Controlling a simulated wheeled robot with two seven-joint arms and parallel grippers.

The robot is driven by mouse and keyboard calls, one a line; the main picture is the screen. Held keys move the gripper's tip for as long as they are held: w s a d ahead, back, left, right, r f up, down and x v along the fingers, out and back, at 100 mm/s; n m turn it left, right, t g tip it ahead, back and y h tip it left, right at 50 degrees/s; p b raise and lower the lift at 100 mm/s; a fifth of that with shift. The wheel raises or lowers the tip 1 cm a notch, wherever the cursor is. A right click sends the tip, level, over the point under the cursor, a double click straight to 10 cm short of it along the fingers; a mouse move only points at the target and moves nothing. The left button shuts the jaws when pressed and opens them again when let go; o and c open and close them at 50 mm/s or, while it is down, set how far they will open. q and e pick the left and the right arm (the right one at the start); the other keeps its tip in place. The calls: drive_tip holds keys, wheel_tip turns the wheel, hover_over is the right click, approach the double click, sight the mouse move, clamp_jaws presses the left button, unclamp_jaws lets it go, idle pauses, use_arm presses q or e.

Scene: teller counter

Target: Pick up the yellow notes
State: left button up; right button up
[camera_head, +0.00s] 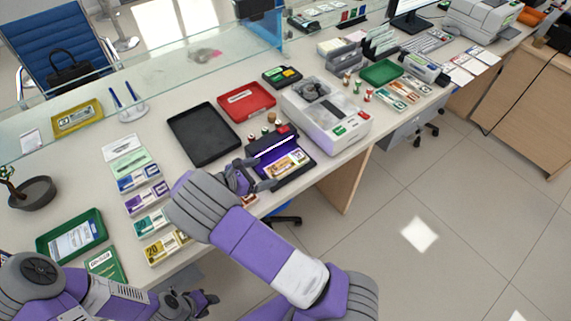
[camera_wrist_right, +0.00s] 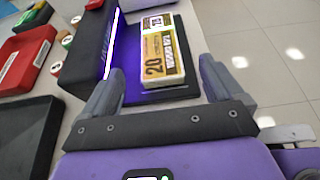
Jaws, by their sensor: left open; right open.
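A bundle of yellow notes (camera_head: 287,163) marked 20 lies on the black note checker (camera_head: 297,176) with its purple light. In the right wrist view the yellow notes (camera_wrist_right: 163,54) lie flat on the checker's base, ahead of my fingers. My right gripper (camera_head: 252,180) is open and empty at the checker's near left side; in its wrist view the fingers (camera_wrist_right: 161,66) are apart, with the bundle beyond and between them. More yellow notes (camera_head: 163,248) lie at the near end of the row of note stacks. My left gripper (camera_head: 200,300) is open, low by the counter's front edge.
A black tray (camera_head: 204,133), a red tray (camera_head: 247,101) and a white counting machine (camera_head: 326,112) stand around the checker. Purple, blue and green note stacks (camera_head: 147,198) lie to the left. A green tray (camera_head: 72,235) is at the near left. Stamps stand behind the checker.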

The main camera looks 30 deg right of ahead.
sight(283, 166)
drive_tip(key=b+x, duration=0.1)
drive_tip(key=x, duration=0.6)
drive_tip(key=shift+d+f, duration=0.25)
drive_tip(key=shift+w, duration=0.1)
drive_tip(key=shift+c, duration=0.4)
drive_tip(key=shift+r, duration=0.1)
drive_tip(key=c, duration=1.1)
